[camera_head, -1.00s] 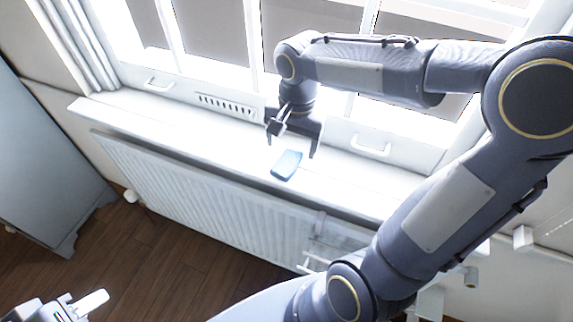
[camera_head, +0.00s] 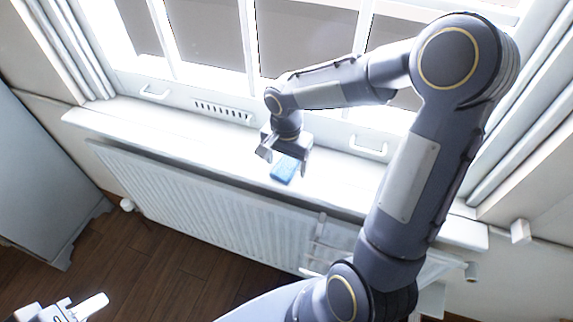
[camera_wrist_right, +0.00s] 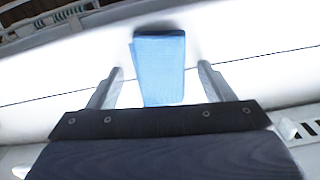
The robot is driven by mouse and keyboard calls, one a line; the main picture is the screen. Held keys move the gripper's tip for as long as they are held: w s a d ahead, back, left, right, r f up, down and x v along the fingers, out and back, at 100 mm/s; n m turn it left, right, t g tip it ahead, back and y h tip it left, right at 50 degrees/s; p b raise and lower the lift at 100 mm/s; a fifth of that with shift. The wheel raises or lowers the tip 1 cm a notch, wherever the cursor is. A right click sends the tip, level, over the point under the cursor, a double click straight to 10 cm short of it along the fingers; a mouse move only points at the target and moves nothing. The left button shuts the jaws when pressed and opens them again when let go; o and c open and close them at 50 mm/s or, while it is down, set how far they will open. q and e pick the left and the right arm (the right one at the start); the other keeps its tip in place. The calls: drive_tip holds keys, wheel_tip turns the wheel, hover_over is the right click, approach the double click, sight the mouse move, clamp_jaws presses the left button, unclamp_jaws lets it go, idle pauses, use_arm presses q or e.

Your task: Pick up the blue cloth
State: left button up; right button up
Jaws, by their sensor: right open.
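The blue cloth (camera_head: 285,170) is a small folded pad lying on the white window sill (camera_head: 215,152). My right gripper (camera_head: 283,160) is open just above it, its fingers pointing down toward the sill. In the right wrist view the cloth (camera_wrist_right: 160,65) shows between the two spread fingers (camera_wrist_right: 160,85), with a gap on each side and its far end reaching past the tips. My left gripper (camera_head: 80,308) shows only in part at the bottom left corner of the head view, away from the cloth.
A white radiator (camera_head: 200,200) is below the sill. The window with white bars (camera_head: 250,50) rises right behind the gripper. White handles (camera_head: 368,147) and a vent (camera_head: 222,111) are on the frame. A grey cabinet (camera_head: 40,170) stands at the left.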

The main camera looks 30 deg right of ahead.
sight(286, 162)
drive_tip(key=c, duration=1.1)
drive_tip(key=shift+c, duration=0.2)
drive_tip(key=shift+r, duration=0.15)
drive_tip(key=shift+r, duration=0.25)
wheel_tip(286, 162, up, 2)
drive_tip(key=shift+r, duration=0.15)
drive_tip(key=s+a+r+b, duration=0.1)
drive_tip(key=s+a+r, duration=0.2)
drive_tip(key=s+r, duration=0.7)
drive_tip(key=s, duration=0.3)
drive_tip(key=shift+s+a, duration=0.15)
drive_tip(key=shift+s, duration=0.2)
